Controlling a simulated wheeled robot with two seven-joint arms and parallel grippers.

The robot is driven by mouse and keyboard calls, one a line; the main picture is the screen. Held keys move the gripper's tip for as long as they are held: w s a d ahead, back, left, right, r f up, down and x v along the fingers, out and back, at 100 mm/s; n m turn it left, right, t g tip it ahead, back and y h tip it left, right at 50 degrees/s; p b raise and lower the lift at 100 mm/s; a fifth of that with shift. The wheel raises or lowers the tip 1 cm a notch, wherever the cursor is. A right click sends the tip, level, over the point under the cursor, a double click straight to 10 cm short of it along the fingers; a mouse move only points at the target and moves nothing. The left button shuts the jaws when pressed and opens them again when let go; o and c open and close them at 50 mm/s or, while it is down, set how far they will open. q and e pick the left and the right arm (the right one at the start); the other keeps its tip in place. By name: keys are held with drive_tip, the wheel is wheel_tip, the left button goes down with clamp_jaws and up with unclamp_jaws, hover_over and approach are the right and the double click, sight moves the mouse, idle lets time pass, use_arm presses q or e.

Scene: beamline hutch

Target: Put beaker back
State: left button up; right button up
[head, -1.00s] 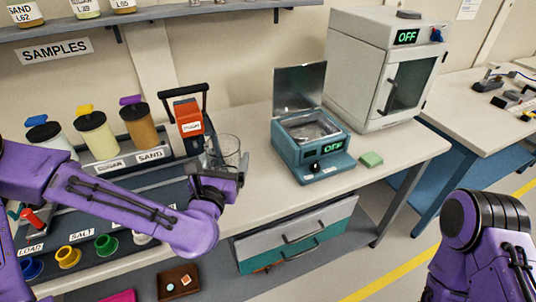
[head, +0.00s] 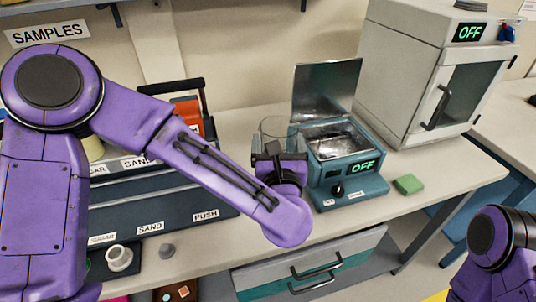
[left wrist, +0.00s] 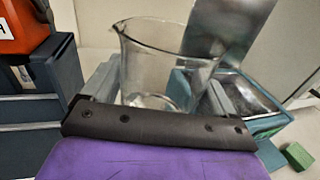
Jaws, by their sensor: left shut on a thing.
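The clear glass beaker (left wrist: 160,62) stands upright in the left wrist view, between the fingers of my left gripper. In the head view its rim (head: 274,126) shows just behind my left gripper (head: 278,150), left of the teal bath with the raised lid (head: 340,150). My left gripper is shut on the beaker; its lower part is partly hidden by the gripper body. I cannot tell whether the beaker's base touches the bench. Only a part of my right arm shows at the lower right, and its gripper is out of view.
A white oven (head: 425,80) reading OFF stands behind and right of the bath. A green block (head: 408,184) lies right of the bath. A dispenser rack with an orange unit (head: 188,113) is at left, partly behind my arm. A small grey knob-like piece (head: 167,251) sits near the front.

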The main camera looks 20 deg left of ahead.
use_arm(q)
drive_tip(key=w+a+f, duration=0.1)
drive_tip(key=w+f, duration=0.1)
drive_tip(key=w+a+f+p, duration=0.1)
drive_tip(key=w+a+f, duration=0.1)
drive_tip(key=w+a+f+p, duration=0.1)
drive_tip(key=w+f, duration=0.2)
drive_tip(key=shift+a, duration=0.25)
drive_tip(key=f, duration=0.3)
drive_tip(key=shift+w+a+f, duration=0.15)
drive_tip(key=shift+w+f, duration=0.05)
drive_tip(key=shift+f, duration=0.2)
